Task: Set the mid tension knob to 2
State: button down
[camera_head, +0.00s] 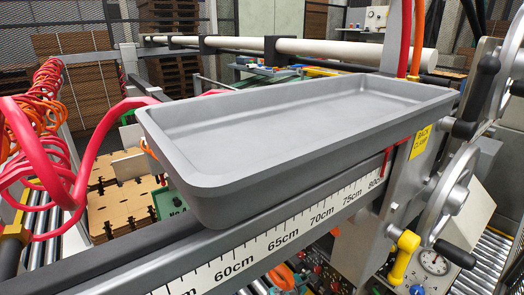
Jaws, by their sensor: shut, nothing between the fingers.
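I cannot pick out the mid tension knob or its setting. Below the ruler rail, a dark panel with small coloured fittings (322,277) shows in part; the rail and a grey post hide much of it, and the fittings are too small to read. My gripper is not in view.
A large empty grey tray (285,135) lies across the centre above a rail with a centimetre ruler (270,238). Red coiled hoses (45,150) hang at left. Handwheels with black grips (452,195) stand at right. Stacked brown blanks (125,190) lie behind the rail.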

aim_at(318, 269)
jog(key=shift+s+a, duration=0.1)
jog(key=shift+a, duration=0.05)
jog(key=shift+w+d+f, duration=0.25)
jog(key=shift+w+d, duration=0.1)
jog(key=shift+d, duration=0.6)
jog(key=shift+w+d+f, duration=0.2)
jog(key=shift+w+d, duration=0.2)
jog(key=shift+d, duration=0.6)
jog(key=shift+w+d+f, duration=0.25)
jog(key=shift+w+d, duration=0.1)
jog(key=shift+d, duration=0.6)
jog(key=shift+f, duration=0.1)
jog(key=shift+w+a+r, duration=0.35)
jog(key=shift+w+a, duration=0.15)
jog(key=shift+w, duration=0.15)
jog(key=shift+r, duration=0.1)
jog(key=shift+s+r, duration=0.15)
jog(key=shift+r, duration=0.1)
